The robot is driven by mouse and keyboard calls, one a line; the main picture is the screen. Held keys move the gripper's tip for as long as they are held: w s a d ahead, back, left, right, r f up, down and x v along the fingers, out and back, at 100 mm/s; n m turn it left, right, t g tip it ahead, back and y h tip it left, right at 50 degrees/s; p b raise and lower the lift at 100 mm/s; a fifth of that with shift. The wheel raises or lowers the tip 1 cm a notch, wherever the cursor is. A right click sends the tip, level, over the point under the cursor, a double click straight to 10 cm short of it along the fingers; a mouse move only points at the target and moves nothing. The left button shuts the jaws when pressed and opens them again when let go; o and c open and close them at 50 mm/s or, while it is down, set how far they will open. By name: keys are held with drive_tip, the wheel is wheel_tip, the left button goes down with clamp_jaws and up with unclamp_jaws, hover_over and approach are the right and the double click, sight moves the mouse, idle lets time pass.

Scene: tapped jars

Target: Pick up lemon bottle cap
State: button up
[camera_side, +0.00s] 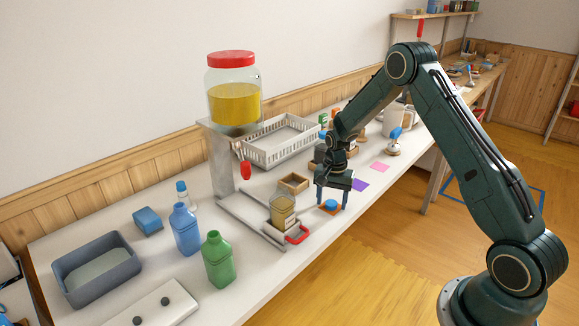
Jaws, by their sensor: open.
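My gripper (333,203) points down over the front part of the white table, its two fingers apart. A small round blue cap (331,203) on an orange base lies low between the fingers. It may be the lemon bottle cap, but no label can be read. I cannot tell whether a finger touches it. A clear bottle with yellowish contents (282,210) stands upright to the left of my gripper. A red open frame or handle (297,236) sits in front of that bottle.
A large red-lidded jar of yellow liquid (234,104) stands on a raised stand with a red tap (245,170). A blue bottle (186,231), a green bottle (218,262) and a grey basin (97,272) stand left. A small wooden box (293,183) and white basket (280,143) are behind.

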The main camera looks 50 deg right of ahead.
sight(331, 202)
idle(0.4)
drive_tip(key=c, duration=1)
drive_tip(key=shift+r, duration=0.15)
drive_tip(key=shift+c, duration=0.2)
wheel_tip(331, 202, up, 20)
idle(0.6)
drive_tip(key=w+a+r+n, duration=0.1)
drive_tip(key=a+n, duration=0.1)
drive_tip(key=a, duration=0.4)
drive_tip(key=w+a+r+n, duration=0.1)
drive_tip(key=a+n, duration=0.1)
drive_tip(key=a, duration=0.4)
drive_tip(key=w+a+r+n, duration=0.1)
drive_tip(key=a+n, duration=0.1)
drive_tip(key=a, duration=0.4)
drive_tip(key=shift+w+r, duration=0.2)
drive_tip(key=shift+w, duration=0.05)
